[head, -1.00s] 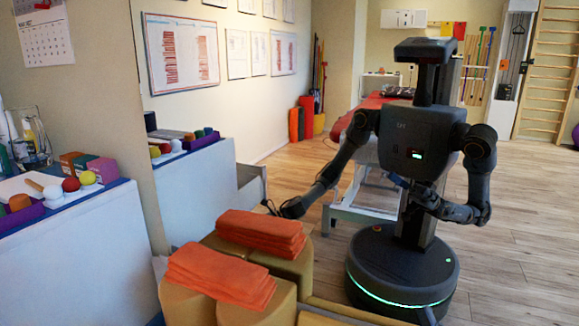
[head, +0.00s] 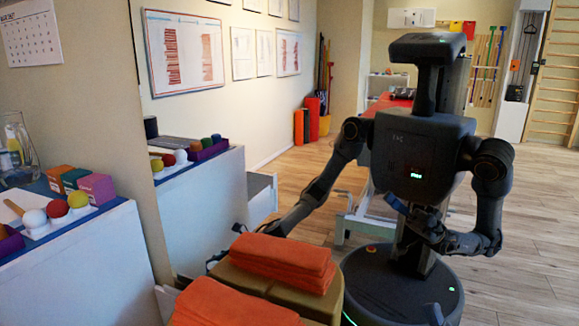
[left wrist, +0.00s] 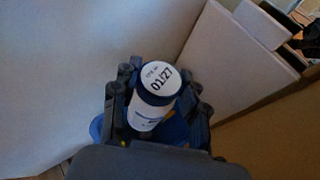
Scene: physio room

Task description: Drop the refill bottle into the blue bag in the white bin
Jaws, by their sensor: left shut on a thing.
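The refill bottle (left wrist: 156,98) shows in the left wrist view. It is white with a dark rim and a round top label reading 01/27. My left gripper (left wrist: 158,90) is shut on it, with fingers on both sides. A blue patch (left wrist: 97,128) shows beside and below the fingers; I cannot tell whether it is the blue bag. The white bin is not clearly identifiable. In the head view a mirror reflects me; my left arm reaches down behind towels, its gripper mostly hidden. My right gripper (head: 420,222) is folded before my reflected body, its jaws unclear.
A white counter (head: 75,250) with boxes, coloured balls and a glass jug stands at left. Orange towels (head: 283,255) lie on tan bolsters in front. White panels (left wrist: 235,65) stand close around my left gripper. Wooden floor is clear in the reflection at right.

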